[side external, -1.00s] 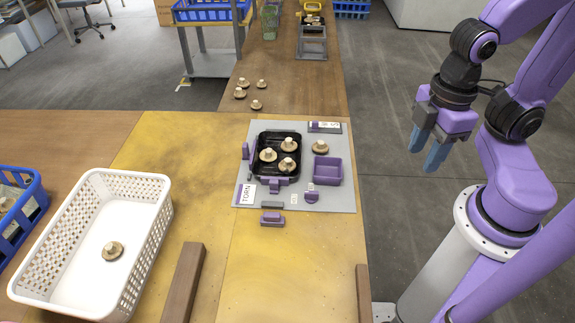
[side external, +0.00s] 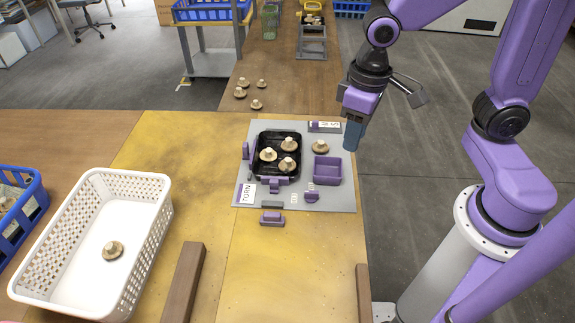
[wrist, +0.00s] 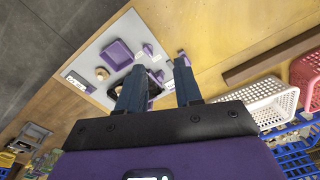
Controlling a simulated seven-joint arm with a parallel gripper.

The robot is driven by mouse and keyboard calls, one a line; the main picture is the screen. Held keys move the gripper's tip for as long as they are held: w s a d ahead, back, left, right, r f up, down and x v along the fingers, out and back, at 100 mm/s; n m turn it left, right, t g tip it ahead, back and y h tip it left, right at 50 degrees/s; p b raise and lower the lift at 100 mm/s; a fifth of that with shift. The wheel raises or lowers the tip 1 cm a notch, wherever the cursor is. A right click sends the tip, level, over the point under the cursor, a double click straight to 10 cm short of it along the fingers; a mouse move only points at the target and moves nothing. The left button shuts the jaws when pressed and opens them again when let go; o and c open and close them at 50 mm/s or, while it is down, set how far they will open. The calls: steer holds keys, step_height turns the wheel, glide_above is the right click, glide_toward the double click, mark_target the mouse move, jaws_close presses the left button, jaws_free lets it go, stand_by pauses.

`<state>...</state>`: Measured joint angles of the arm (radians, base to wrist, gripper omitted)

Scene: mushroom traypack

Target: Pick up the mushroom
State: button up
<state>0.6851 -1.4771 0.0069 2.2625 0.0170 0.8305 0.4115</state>
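Several pale mushrooms with brown caps are in view. One mushroom (side external: 320,146) stands alone on the grey board (side external: 340,199), right of the black tray (side external: 262,174). Three more, such as the mushroom (side external: 289,145), sit in that tray. Another mushroom (side external: 112,250) lies in the white basket (side external: 138,193). My gripper (side external: 353,137) hangs above the board's right edge, to the right of the lone mushroom and apart from it. In the wrist view my gripper (wrist: 160,75) has its two blue fingers spread, with nothing held. The lone mushroom shows left of them (wrist: 102,73).
A purple open box (side external: 328,170) and small purple blocks stand on the board. Loose mushrooms (side external: 240,93) lie on the brown table behind it. A brown bar (side external: 184,282) lies at the front. The yellow table right of the bar is mostly clear.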

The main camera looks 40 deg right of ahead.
steer(key=w+f+m, duration=0.3)
steer(key=w+m, duration=0.4)
steer(key=w, duration=0.5)
steer(key=m, duration=0.8)
glide_toward(288, 160)
steer(key=f, duration=0.8)
steer(key=shift+w+a+f, duration=0.1)
steer(key=shift+a+f, duration=0.1)
steer(key=shift+f, duration=0.1)
steer(key=shift+c, duration=0.4)
steer(key=c, duration=0.5)
